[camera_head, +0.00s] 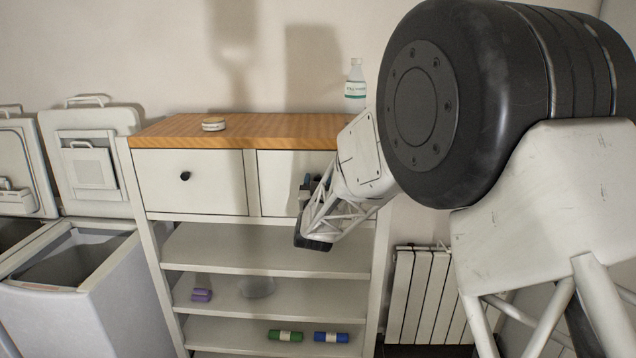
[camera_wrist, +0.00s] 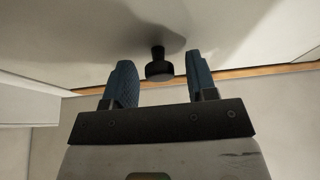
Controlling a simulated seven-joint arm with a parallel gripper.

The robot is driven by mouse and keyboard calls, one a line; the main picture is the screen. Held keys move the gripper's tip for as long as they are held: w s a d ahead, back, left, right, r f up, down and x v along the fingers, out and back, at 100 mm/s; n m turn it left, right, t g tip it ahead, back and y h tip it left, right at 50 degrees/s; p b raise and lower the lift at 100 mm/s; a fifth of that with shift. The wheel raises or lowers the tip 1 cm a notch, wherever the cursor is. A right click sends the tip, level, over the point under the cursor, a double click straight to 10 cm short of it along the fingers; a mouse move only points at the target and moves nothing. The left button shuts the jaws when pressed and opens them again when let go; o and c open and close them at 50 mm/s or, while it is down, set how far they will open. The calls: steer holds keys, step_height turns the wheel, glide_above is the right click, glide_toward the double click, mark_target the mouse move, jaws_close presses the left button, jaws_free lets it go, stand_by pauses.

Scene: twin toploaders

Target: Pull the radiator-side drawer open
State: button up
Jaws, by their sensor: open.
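The radiator-side drawer (camera_head: 277,172) is the right one of two white drawers under the wooden top, and its front looks flush and shut. My gripper (camera_head: 307,188) is in front of it and covers much of its front, hiding its knob in the head view. In the wrist view, the dark round knob (camera_wrist: 159,69) sticks out from the pale drawer front (camera_wrist: 245,30). The two blue-padded fingers of my gripper (camera_wrist: 160,82) stand apart, one on each side of the knob, with a gap to it on both sides.
The left drawer (camera_head: 210,195) is shut, with its own dark knob (camera_head: 185,176). A bottle (camera_head: 355,86) and a small round tin (camera_head: 213,124) stand on the wooden top (camera_head: 270,128). A white radiator (camera_head: 418,290) is at the right, and a toploader (camera_head: 85,300) at the left.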

jaws_close()
steer(key=shift+s, duration=0.1)
steer(key=s, duration=2.3)
jaws_free()
